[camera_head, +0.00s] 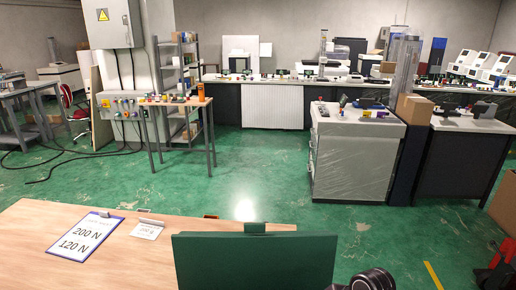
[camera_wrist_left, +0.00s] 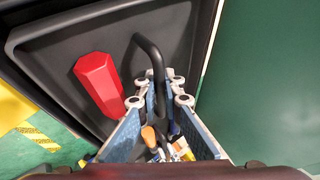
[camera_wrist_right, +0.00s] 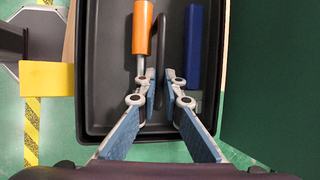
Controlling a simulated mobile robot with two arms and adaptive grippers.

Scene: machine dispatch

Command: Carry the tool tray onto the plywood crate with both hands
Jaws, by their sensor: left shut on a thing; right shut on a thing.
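The black tool tray (camera_wrist_left: 60,38) fills much of the left wrist view, with a red block (camera_wrist_left: 100,84) in it. My left gripper (camera_wrist_left: 160,90) is shut on a black bar handle (camera_wrist_left: 150,52) of the tray. In the right wrist view, the tray (camera_wrist_right: 110,90) holds an orange-handled tool (camera_wrist_right: 142,28) and a blue block (camera_wrist_right: 193,48). My right gripper (camera_wrist_right: 158,84) is shut on the black handle (camera_wrist_right: 161,45) there. Tray and grippers do not show clearly in the head view. I cannot make out the plywood crate for certain.
A wooden tabletop (camera_head: 120,265) with a clipboard (camera_head: 85,236) and a small card (camera_head: 148,229) is at the front left. Green floor (camera_head: 260,180) is open beyond it. A wrapped white-topped cabinet (camera_head: 355,160) stands right, and a cardboard box (camera_head: 505,203) is at the right edge.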

